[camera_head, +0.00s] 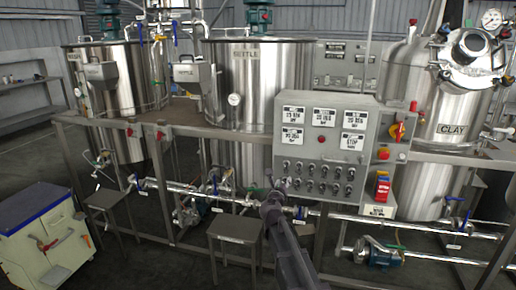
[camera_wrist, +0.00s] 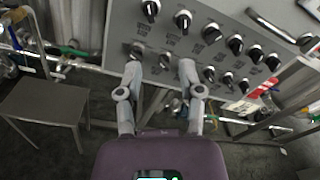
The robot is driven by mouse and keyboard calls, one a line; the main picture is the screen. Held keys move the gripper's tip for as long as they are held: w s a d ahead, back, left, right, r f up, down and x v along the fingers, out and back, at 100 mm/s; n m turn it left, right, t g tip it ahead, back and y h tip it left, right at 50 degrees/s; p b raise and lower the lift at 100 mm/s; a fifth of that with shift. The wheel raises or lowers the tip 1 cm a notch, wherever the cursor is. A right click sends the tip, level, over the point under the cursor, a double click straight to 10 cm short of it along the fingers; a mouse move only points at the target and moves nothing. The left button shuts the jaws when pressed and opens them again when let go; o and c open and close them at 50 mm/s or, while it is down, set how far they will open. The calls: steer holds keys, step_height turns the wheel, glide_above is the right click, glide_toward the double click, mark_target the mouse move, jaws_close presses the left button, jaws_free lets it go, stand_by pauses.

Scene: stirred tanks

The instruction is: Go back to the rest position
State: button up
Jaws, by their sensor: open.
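My gripper (camera_wrist: 160,82) is open in the wrist view, its two fingers apart with nothing seen between them. Its fingertips are close to the lower left of the grey control panel (camera_wrist: 218,22), near the bottom row of black knobs. In the head view my arm reaches up from the bottom edge, and my gripper (camera_head: 268,190) is in front of the lower left corner of the control panel (camera_head: 345,158). From these views I cannot tell whether a finger touches a knob.
Pipes (camera_head: 200,192) and a pump (camera_head: 385,252) run low below the panel. A stool (camera_head: 234,229) is left of my arm, and a cream cart (camera_head: 40,240) stands far left.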

steer(key=s+d+f+m+g+h, duration=0.1)
steer(key=s+d+f+m+g, duration=0.5)
steer(key=m, duration=0.5)
steer(key=s+d+f+m+g, duration=0.3)
steer(key=s+f+m, duration=0.2)
steer(key=s+m, duration=0.45)
steer(key=s+a+f+m+g+y, duration=0.25)
steer(key=s+f+m+g, duration=0.25)
steer(key=s+m, duration=0.5)
steer(key=s+a+f+m+g+y, duration=0.2)
steer(key=s+a+m+g+y, duration=0.15)
steer(key=s+m, duration=0.35)
step_height(320, 180, up, 13)
steer(key=s+y+p, duration=0.1)
steer(key=p, duration=1.2)
steer(key=shift+n+t, duration=0.35)
